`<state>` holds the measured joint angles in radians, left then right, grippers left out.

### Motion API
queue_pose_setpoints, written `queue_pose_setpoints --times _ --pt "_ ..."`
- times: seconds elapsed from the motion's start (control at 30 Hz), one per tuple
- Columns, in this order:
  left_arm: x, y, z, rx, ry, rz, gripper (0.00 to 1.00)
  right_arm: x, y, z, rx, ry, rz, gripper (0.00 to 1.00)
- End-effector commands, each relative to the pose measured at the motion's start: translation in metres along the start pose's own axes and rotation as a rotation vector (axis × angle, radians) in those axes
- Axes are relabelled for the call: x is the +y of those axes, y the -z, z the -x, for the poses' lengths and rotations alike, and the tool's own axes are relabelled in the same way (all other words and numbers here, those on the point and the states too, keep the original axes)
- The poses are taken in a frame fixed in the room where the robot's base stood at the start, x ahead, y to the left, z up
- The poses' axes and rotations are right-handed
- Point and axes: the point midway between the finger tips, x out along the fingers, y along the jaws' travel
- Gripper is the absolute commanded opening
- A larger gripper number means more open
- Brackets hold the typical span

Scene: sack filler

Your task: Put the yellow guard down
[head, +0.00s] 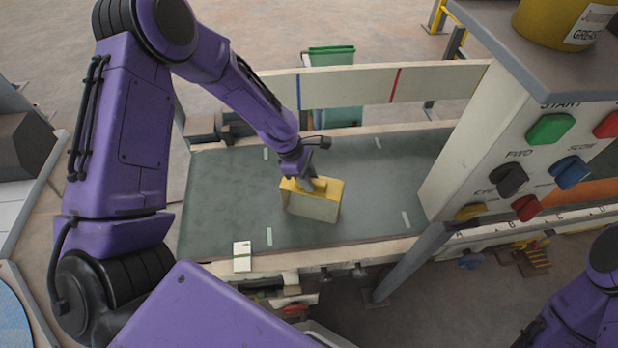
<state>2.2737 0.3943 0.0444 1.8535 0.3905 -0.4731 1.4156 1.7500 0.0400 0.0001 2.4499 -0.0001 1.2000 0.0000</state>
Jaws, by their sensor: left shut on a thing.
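The yellow guard (313,203) is a small box-like piece with a yellow top edge and a paler front face. It is over the middle of the dark green conveyor belt (225,205). My left gripper (312,183) comes down from above and is shut on the guard's top. The guard looks roughly upright. I cannot tell whether its lower edge touches the belt. My right arm shows only in part at the lower right, and its gripper is out of view.
A control panel with coloured buttons and knobs (511,180) stands at the right, with a yellow grease tub (565,22) above it. A pale rail (345,88) runs behind the belt. A small white card stack (242,256) lies at the belt's front-left edge. Belt on both sides is clear.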

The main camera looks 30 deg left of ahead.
Motion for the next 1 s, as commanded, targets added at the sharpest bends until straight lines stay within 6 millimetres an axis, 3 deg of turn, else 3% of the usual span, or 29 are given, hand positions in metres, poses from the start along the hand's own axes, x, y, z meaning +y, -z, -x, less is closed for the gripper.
queue_pose_setpoints --times 0.13,0.17,0.2,0.23,0.57,1.0 --pt "0.000 0.001 -0.002 0.000 0.000 0.000 0.00 0.000 0.000 0.000 0.000 0.000 0.000 0.43" --pt "0.000 0.001 -0.002 0.000 0.000 0.000 0.39 0.000 0.000 0.000 0.000 0.000 0.000 0.43" --pt "0.000 0.001 -0.002 0.000 0.000 0.000 0.52 0.000 0.000 0.000 0.000 0.000 0.000 0.43" --pt "0.000 0.001 -0.002 0.000 0.000 0.000 0.55 0.000 0.000 0.000 0.000 0.000 0.000 0.43" --pt "0.000 -0.001 0.004 0.000 -0.001 0.000 0.55 0.000 0.000 0.001 0.000 0.000 0.000 0.43" --pt "0.001 -0.001 0.104 0.000 -0.002 -0.001 0.55 0.001 0.006 0.015 0.000 0.000 0.000 0.43"
